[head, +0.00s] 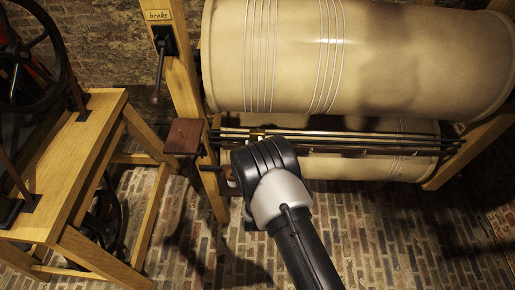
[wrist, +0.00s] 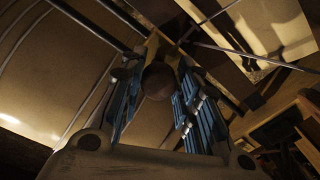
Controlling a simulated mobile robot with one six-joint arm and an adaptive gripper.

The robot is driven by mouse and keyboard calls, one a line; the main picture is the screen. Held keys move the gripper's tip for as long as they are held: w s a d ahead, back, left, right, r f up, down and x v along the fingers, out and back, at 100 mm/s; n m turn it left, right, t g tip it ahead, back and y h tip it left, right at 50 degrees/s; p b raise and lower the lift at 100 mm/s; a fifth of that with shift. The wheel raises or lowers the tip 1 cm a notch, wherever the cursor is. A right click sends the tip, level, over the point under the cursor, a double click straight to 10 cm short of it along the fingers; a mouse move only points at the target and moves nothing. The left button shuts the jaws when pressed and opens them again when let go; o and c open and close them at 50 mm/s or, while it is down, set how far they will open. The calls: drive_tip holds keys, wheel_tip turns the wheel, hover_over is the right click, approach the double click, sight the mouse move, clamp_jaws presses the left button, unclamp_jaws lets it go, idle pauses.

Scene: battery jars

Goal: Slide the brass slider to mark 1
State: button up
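The brass slider (head: 258,133) sits near the left end of the dark horizontal rods (head: 340,137) in the head view, partly hidden by my arm. In the wrist view a round brown knob (wrist: 158,80) stands between my gripper's blue fingers (wrist: 158,75), with brass-coloured parts (wrist: 152,47) of the slider behind it. One finger is on each side of the knob; I cannot tell whether they touch it. In the head view my wrist covers the fingers. No mark 1 is legible in either view.
A large tan cylinder (head: 410,55) with pale wire bands lies above the rods, and another (head: 370,166) lies below. A wooden post with a brake lever (head: 160,65) and a dark red block (head: 184,136) are left. A wooden bench (head: 75,150) stands further left. Brick floor (head: 370,235) is open in front.

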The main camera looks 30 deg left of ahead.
drive_tip(key=o, duration=0.4)
drive_tip(key=shift+s+a, duration=0.15)
drive_tip(key=shift+a, duration=0.1)
drive_tip(key=shift+o, duration=0.2)
drive_tip(key=shift+d, duration=0.1)
drive_tip(key=v, duration=1.2)
